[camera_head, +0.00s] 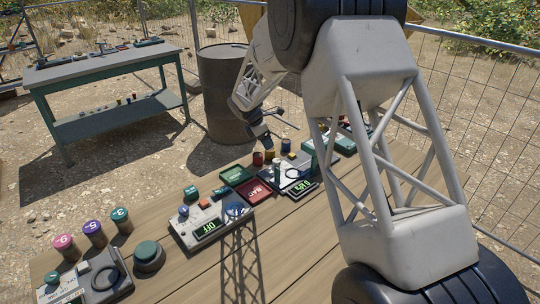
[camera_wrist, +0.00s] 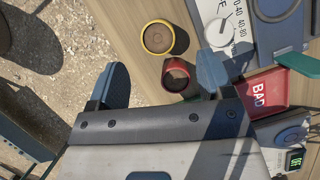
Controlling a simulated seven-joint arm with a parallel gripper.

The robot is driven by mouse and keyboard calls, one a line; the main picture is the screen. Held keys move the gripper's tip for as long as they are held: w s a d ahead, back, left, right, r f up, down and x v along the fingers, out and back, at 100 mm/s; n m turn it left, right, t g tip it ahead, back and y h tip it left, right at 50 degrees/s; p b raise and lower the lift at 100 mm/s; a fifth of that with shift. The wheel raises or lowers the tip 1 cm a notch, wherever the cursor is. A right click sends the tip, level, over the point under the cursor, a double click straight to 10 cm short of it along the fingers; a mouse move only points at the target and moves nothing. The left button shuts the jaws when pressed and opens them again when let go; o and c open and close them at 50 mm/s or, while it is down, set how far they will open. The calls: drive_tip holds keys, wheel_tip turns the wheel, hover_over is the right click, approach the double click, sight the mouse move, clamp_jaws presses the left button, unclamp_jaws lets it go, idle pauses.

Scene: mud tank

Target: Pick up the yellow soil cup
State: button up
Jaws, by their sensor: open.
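The yellow soil cup (camera_wrist: 158,38) shows in the wrist view as a round cup with a yellow rim and brown soil inside. It stands upright on the wooden table, beyond my open fingertips. In the head view the yellow cup (camera_head: 286,146) is small, near the table's far edge. My gripper (camera_wrist: 161,78) is open and empty, its two blue-grey fingers wide apart. A red-rimmed cup (camera_wrist: 178,75) lies between the fingers in the picture, nearer the right finger. In the head view my gripper (camera_head: 267,146) is above the cups; its fingertips are hard to make out.
A red tray marked BAD (camera_wrist: 270,95) and a device with a dial (camera_wrist: 222,30) are right of the cups. A green tray (camera_head: 236,175) and a display device (camera_head: 208,226) stand nearer. A barrel (camera_head: 222,90) stands beyond the table.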

drive_tip(key=shift+x, duration=0.8)
drive_tip(key=shift+x, duration=2.6)
drive_tip(key=shift+c, duration=0.2)
drive_tip(key=c, duration=1)
drive_tip(key=shift+r, duration=0.15)
wheel_tip(320, 180, up, 10)
